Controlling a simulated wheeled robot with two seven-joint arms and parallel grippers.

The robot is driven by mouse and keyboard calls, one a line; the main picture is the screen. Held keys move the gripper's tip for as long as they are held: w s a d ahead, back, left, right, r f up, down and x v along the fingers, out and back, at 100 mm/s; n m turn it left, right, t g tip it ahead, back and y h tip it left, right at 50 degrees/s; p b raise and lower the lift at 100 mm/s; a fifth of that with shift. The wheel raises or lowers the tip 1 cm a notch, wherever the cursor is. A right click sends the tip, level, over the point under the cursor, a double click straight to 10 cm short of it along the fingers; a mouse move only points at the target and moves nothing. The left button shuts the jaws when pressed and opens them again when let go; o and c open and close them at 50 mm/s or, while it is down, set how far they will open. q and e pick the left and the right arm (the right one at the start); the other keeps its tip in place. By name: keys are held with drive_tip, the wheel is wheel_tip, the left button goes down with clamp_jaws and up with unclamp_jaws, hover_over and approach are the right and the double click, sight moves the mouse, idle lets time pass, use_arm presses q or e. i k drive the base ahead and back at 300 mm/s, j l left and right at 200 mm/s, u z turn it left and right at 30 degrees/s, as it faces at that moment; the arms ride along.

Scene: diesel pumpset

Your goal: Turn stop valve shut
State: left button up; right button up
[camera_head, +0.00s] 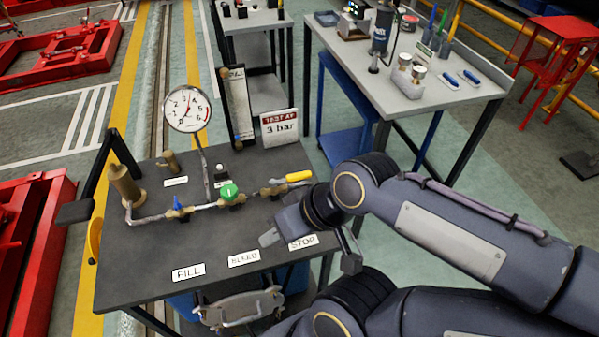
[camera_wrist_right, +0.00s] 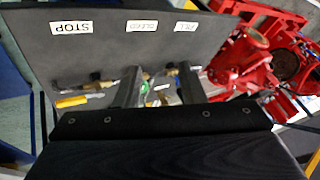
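The stop valve's yellow lever (camera_head: 298,176) is at the right end of the pipe run on the dark bench, lying roughly along the pipe. It also shows in the right wrist view as a yellow handle (camera_wrist_right: 72,101). The STOP label (camera_head: 303,242) lies on the bench nearer the front. My right gripper (camera_head: 310,252) is above the bench's right front edge, in front of the lever and apart from it. Its two fingers are spread with nothing between them, also in the wrist view (camera_wrist_right: 160,85). My left gripper is not in view.
A green knob (camera_head: 229,191) and a blue handle (camera_head: 177,203) are on the same pipe. A dial gauge (camera_head: 187,108) and a "TEST AT 3 bar" sign (camera_head: 280,127) stand behind. A brass cylinder (camera_head: 124,183) is at left. A grey table (camera_head: 455,85) stands behind right.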

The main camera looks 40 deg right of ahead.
sight(272, 182)
drive_tip(key=z, duration=1.4)
drive_tip(key=j+u, duration=0.35)
drive_tip(key=i+j+u, duration=0.1)
drive_tip(key=j+u, duration=0.3)
